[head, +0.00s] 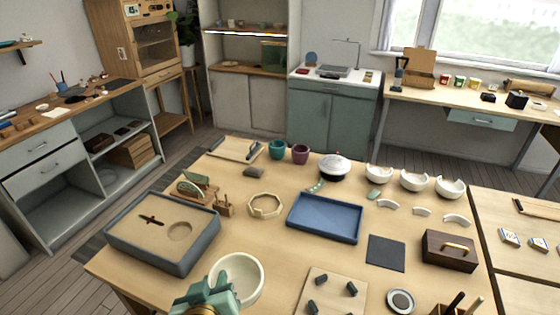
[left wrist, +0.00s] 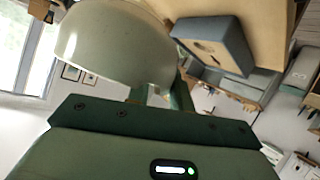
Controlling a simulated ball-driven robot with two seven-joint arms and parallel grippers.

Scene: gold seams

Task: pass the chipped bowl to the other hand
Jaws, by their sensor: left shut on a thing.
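A cream bowl (head: 237,280) is at the bottom of the head view, above the near edge of the table. My left gripper (head: 222,286), pale green, is shut on the left side of this bowl. In the left wrist view the bowl (left wrist: 112,45) hangs off the gripper's fingers (left wrist: 160,96) and looks tilted there. No clear chip shows on its visible rim. My right gripper is in neither view.
A grey sand tray (head: 126,240) is left of the bowl, a blue tray (head: 325,218) beyond it to the right. Several broken white bowls (head: 414,181) stand at the back right. A board with dark pegs (head: 330,290) lies right of the bowl.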

